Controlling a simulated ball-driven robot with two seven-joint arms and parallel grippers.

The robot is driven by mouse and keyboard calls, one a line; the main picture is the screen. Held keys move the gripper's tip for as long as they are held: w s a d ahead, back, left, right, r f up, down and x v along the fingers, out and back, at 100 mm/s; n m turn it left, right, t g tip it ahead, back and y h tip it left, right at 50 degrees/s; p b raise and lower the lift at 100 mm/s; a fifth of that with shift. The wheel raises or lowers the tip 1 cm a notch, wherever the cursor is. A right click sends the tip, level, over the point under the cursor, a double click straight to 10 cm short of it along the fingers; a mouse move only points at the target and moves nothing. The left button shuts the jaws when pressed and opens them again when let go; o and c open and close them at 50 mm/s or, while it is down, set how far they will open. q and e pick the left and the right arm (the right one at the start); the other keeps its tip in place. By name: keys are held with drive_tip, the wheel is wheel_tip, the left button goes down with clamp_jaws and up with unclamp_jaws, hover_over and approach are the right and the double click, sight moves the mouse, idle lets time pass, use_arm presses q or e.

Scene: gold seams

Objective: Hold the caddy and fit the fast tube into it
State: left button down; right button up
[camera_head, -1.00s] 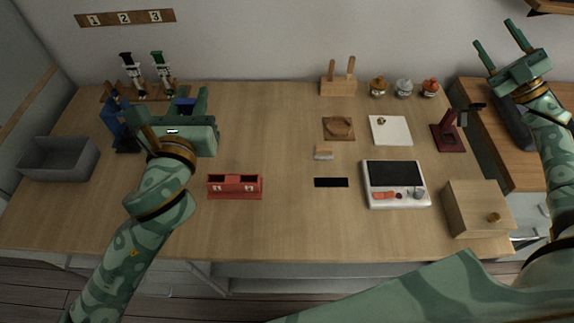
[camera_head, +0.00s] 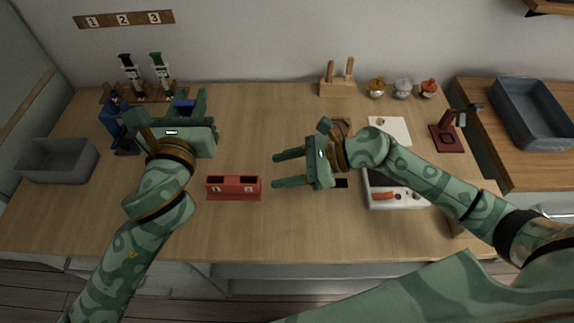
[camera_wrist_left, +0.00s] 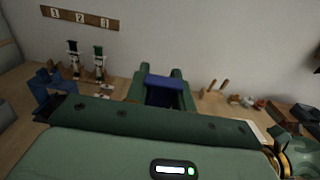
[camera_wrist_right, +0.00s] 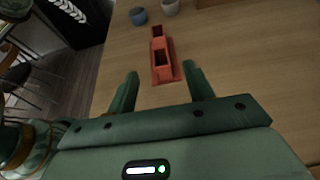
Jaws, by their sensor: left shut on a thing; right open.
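The red caddy (camera_head: 234,188), with two openings and pale number plates on its front, stands on the table left of centre. It also shows in the right wrist view (camera_wrist_right: 161,57), ahead of my fingers. My right gripper (camera_head: 276,170) is open and empty, to the right of the caddy with its fingers toward it. My left gripper (camera_head: 177,105) is shut on a dark blue thing (camera_wrist_left: 165,84), which shows between its fingers; it may be the fast tube, but I cannot tell. The lower part of the blue thing is hidden by the gripper.
Two upright tubes, dark-capped (camera_head: 131,72) and green-capped (camera_head: 162,72), stand in a rack behind the left gripper. A grey bin (camera_head: 58,160) and a blue stand (camera_head: 112,122) are at left. My right arm partly hides a white device (camera_head: 395,201). The table's middle back is clear.

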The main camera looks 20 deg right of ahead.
sight(238, 180)
drive_tip(key=x, duration=1.1)
drive_tip(key=shift+w+a+f, duration=0.15)
drive_tip(key=shift+a+f, duration=0.05)
drive_tip(key=shift+a, duration=0.1)
drive_tip(key=c, duration=1.1)
use_arm(q)
wheel_tip(238, 180, down, 8)
drive_tip(key=shift+f, duration=0.2)
